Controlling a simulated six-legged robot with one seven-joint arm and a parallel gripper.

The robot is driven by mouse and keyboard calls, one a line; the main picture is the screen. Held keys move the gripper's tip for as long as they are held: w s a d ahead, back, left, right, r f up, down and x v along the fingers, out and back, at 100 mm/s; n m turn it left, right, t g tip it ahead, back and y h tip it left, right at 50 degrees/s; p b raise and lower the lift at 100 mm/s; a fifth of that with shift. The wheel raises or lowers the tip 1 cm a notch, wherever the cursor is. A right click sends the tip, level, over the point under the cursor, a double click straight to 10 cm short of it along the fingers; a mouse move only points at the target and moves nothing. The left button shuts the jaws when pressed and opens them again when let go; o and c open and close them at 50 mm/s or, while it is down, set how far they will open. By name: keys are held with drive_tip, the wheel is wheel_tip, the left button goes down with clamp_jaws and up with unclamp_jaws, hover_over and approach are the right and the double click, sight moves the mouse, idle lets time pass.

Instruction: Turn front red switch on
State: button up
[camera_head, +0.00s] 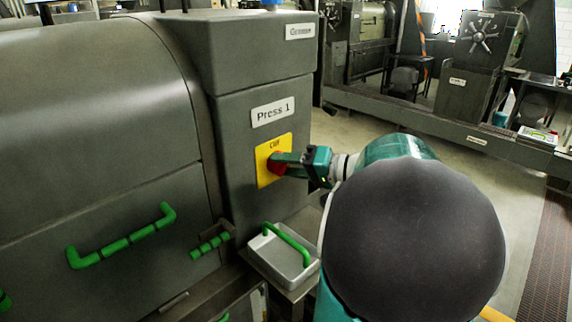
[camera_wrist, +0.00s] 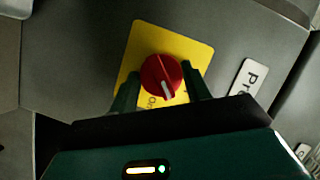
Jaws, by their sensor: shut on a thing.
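The red switch (camera_head: 276,164) is a round knob on a yellow plate (camera_head: 262,172) on the side of the grey machine with the sign "Press 1" (camera_head: 272,112). In the wrist view the red knob (camera_wrist: 161,76) has a white pointer mark that points down and slightly right in the picture, toward partly hidden lettering on the yellow plate (camera_wrist: 190,46). My gripper (camera_head: 281,163) reaches the knob from the right. Its two dark green fingers (camera_wrist: 160,88) stand on either side of the knob, shut on it. The gripper body hides the lower part of the plate.
Green handles (camera_head: 122,238) stick out from the machine at left. Another machine (camera_head: 485,50) stands across the floor at the back right.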

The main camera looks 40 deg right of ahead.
drive_tip(key=m+t+y, duration=0.1)
drive_tip(key=m, duration=0.3)
drive_tip(key=shift+f, duration=0.15)
drive_tip(key=shift+f+m+t, duration=0.1)
drive_tip(key=shift+m+t, duration=0.9)
drive_tip(key=shift+m, duration=0.9)
drive_tip(key=o, duration=1)
drive_tip(key=shift+c, duration=0.2)
drive_tip(key=v, duration=1.3)
drive_tip(key=shift+s+d+f, duration=0.2)
drive_tip(key=shift+s, duration=0.1)
